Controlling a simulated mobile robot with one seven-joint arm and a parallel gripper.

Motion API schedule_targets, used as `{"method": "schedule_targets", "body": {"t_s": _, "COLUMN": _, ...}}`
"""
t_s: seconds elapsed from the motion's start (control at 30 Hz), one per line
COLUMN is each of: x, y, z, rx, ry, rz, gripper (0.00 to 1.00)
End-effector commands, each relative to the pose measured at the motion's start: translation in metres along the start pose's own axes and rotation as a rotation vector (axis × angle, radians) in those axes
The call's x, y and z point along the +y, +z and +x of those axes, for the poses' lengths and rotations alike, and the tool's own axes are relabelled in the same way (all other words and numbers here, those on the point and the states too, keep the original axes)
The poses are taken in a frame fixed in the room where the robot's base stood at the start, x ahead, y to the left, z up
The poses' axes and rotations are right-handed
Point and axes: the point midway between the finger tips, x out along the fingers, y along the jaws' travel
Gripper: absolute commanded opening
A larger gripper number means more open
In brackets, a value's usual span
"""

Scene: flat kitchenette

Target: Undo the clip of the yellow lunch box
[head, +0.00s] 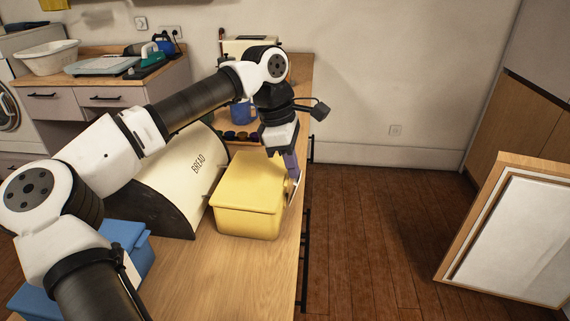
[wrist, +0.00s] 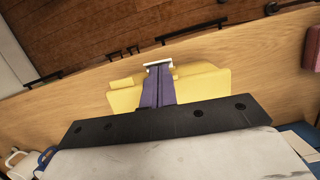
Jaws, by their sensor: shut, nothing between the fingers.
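The yellow lunch box (head: 248,210) stands on the wooden counter near its right edge, lid on. It also shows in the wrist view (wrist: 205,88), partly hidden behind my gripper. A pale clip (head: 294,188) is on its right side, facing the counter's edge. In the wrist view the clip (wrist: 158,64) is a whitish bar just past my fingertips. My gripper (head: 293,176) points down at that side with its purple fingers together and empty. The fingertips (wrist: 158,72) are at or very near the clip; I cannot tell whether they touch it or whether it is fastened.
A cream bread bin (head: 185,175) stands close on the left of the box. A blue container (head: 125,238) is nearer on the left. A blue mug (head: 242,112) and a tray of coloured items (head: 240,136) stand behind.

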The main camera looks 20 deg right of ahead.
Motion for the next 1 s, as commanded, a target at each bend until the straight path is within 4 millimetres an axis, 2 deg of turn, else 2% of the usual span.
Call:
{"method": "schedule_targets", "body": {"t_s": 0.6, "x": 0.000, "y": 0.051, "z": 0.034, "rx": 0.000, "ry": 0.000, "rz": 0.003, "gripper": 0.00}}
{"method": "schedule_targets", "body": {"t_s": 0.77, "x": 0.000, "y": 0.059, "z": 0.046, "rx": -0.001, "ry": 0.000, "rz": 0.003, "gripper": 0.00}}
{"method": "schedule_targets", "body": {"t_s": 1.0, "x": 0.000, "y": 0.058, "z": 0.042, "rx": -0.001, "ry": 0.000, "rz": 0.000, "gripper": 0.00}}
